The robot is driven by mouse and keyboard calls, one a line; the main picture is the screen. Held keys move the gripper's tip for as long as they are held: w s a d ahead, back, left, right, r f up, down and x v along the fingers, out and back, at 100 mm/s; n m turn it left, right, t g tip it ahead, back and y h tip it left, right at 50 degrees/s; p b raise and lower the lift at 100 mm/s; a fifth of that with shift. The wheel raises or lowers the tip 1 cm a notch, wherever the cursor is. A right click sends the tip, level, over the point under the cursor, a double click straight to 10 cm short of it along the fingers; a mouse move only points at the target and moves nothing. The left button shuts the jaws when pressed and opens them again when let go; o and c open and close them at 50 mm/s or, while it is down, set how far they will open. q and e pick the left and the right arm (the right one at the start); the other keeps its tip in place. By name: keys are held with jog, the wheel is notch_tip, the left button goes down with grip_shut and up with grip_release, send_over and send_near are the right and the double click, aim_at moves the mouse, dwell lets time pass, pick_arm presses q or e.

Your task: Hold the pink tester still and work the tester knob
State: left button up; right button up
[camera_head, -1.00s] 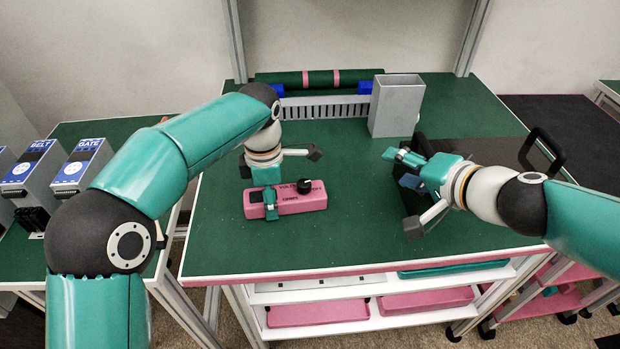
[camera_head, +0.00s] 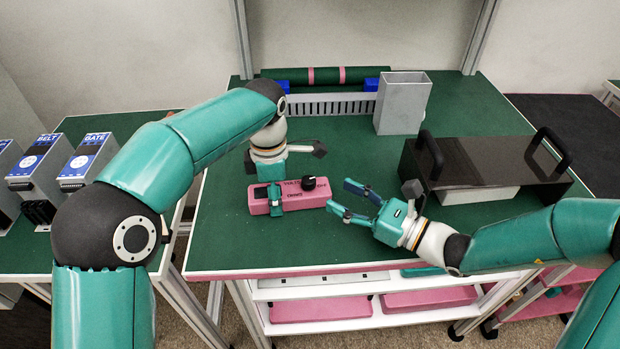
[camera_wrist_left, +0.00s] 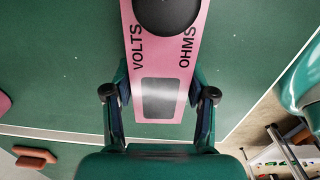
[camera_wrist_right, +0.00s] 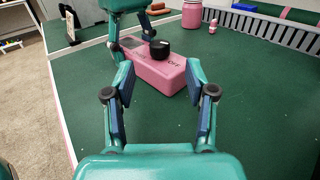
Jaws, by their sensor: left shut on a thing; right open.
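The pink tester (camera_head: 295,203) lies flat on the green bench, with a grey display at its left end and a black tester knob (camera_head: 309,183) on top near its right end. My left gripper (camera_head: 275,205) is shut across the display end of the tester. In the left wrist view, its fingers (camera_wrist_left: 158,115) flank the pink body, with "VOLTS" and "OHMS" printed beside the knob (camera_wrist_left: 166,12). My right gripper (camera_head: 338,199) is open and empty, just right of the tester. In the right wrist view, the knob (camera_wrist_right: 160,49) stands beyond the open fingers (camera_wrist_right: 160,100).
A grey open-topped bin (camera_head: 402,105) and a slotted grey rail (camera_head: 325,105) stand at the back. A dark translucent cover with black handles (camera_head: 480,165) sits at the right. Units marked "BELT" (camera_head: 38,160) and "GATE" (camera_head: 85,158) stand on the left bench.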

aim_at(314, 184)
jog(key=x, duration=0.8)
jog(key=shift+w+a, duration=0.25)
grip_shut()
jog(key=shift+m+t+h, duration=1)
jog(key=shift+t+h, duration=0.2)
jog(key=shift+t, duration=0.1)
grip_release()
